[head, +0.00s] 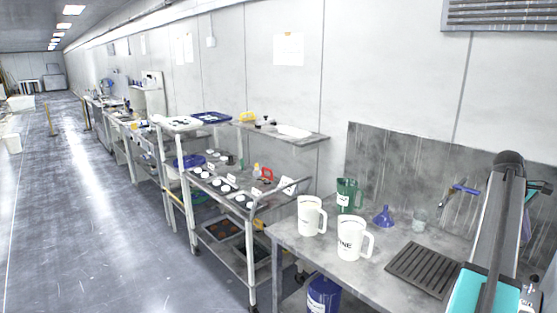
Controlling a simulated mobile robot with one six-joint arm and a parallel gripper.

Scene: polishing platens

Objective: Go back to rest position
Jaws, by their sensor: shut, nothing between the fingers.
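The task names no object besides my own arm. Part of my arm rises at the right edge of the head view, as a long grey link with a dark rounded joint at its top. It stands in front of the right end of the grey bench (290,238). I cannot make out my gripper or its fingertips in this view. The arm hides part of the bench and the wall behind it.
On the bench stand two white jugs (350,240), a green jug (348,196), a blue funnel (383,217) and a black ribbed mat (422,268). A metal cart (250,262) with several small items stands left of it. The aisle floor (95,235) at left is clear.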

